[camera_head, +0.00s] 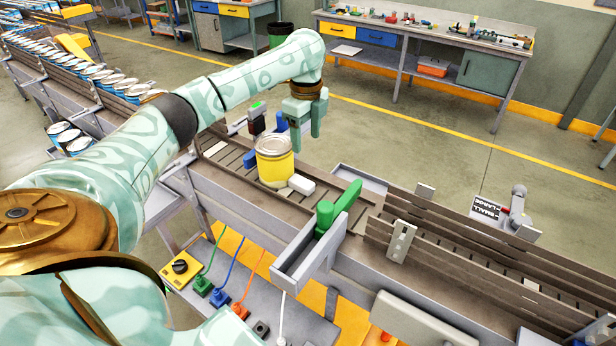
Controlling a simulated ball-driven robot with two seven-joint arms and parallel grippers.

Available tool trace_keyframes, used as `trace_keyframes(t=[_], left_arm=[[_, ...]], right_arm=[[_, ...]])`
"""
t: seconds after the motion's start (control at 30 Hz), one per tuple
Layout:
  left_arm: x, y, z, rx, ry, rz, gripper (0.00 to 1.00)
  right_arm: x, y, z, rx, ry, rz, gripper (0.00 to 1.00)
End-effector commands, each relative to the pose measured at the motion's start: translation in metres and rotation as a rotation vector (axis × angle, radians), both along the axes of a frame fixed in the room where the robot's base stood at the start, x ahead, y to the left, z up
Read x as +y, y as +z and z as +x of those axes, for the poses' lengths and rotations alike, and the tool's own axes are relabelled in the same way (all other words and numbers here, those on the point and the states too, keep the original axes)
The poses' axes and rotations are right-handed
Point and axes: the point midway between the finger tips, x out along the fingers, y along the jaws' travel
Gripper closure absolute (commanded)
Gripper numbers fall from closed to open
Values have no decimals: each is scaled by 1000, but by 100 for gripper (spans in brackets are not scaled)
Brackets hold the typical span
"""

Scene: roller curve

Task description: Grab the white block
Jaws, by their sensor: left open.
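A small white block (302,184) lies on the roller conveyor, close to the lower right of a yellow can (275,163) with a metal lid. My left gripper (306,138) is open and empty. Its fingers point down, and in the picture it is above and slightly right of the can and above the block. I cannot tell its exact height over the rollers. My right gripper does not show.
A blue block (250,159) sits left of the can. A green paddle (338,207) stands over the conveyor to the right, by a grey side chute (305,262). A slatted guide (440,235) lies farther right. A control panel (215,290) with coloured cables is in front.

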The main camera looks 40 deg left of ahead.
Motion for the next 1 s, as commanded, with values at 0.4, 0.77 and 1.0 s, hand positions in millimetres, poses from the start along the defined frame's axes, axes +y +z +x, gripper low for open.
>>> trace_keyframes(t=[0.4,0.77,1.0], left_arm=[[0,-86,-1,1,0,0,43],[-5,-132,-5,2,1,0,43],[-5,-141,-5,-1,0,2,43]], right_arm=[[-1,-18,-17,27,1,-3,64],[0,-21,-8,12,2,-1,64],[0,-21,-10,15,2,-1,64]])
